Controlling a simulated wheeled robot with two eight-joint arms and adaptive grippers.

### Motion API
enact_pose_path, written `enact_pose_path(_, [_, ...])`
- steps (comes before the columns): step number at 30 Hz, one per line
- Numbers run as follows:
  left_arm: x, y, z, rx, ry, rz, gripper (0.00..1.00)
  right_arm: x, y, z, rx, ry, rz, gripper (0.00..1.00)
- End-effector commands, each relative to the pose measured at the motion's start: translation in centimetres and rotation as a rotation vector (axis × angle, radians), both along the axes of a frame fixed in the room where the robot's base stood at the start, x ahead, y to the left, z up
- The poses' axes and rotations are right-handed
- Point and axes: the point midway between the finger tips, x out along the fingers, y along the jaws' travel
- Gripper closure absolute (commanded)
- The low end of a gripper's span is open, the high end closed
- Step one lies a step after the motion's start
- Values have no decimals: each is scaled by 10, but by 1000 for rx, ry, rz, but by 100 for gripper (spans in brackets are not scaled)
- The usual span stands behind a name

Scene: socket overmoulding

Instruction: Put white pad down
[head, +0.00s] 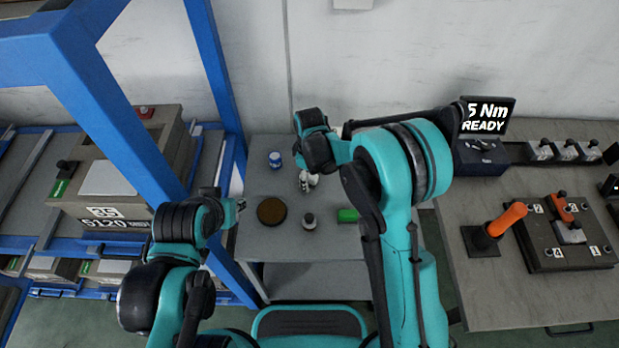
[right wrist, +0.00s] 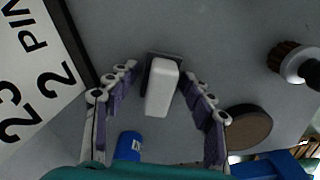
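The white pad (right wrist: 162,90), a small white block with a dark grey piece at its far end, shows between the fingers of my right gripper (right wrist: 161,72) in the right wrist view. The fingers are spread, with a gap on each side of the pad. In the head view my right gripper (head: 308,181) is low over the small grey table, and the pad cannot be told apart from the pale fingers. My left gripper (head: 238,204) is at the table's left edge, by the blue post. Its fingers are too small to judge.
The small grey table (head: 335,255) also holds a blue can (head: 275,159), a brown disc (head: 271,211), a grey round-topped item (head: 309,221) and a green block (head: 347,215). The blue frame (head: 110,90) stands left; a bench with an orange handle (head: 507,219) stands right.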

Motion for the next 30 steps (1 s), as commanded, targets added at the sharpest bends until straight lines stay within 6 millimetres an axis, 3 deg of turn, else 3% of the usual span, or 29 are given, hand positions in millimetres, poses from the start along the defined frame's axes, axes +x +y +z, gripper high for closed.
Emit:
enact_pose_path(8, [0,0,7,0,0,0,69,0,0,8,0,0,0,46])
enact_pose_path(21, [0,0,39,0,0,0,69,-1,0,100,0,0,0,46])
enact_pose_path(30, [0,0,46,0,0,0,69,0,0,126,0,0,0,46])
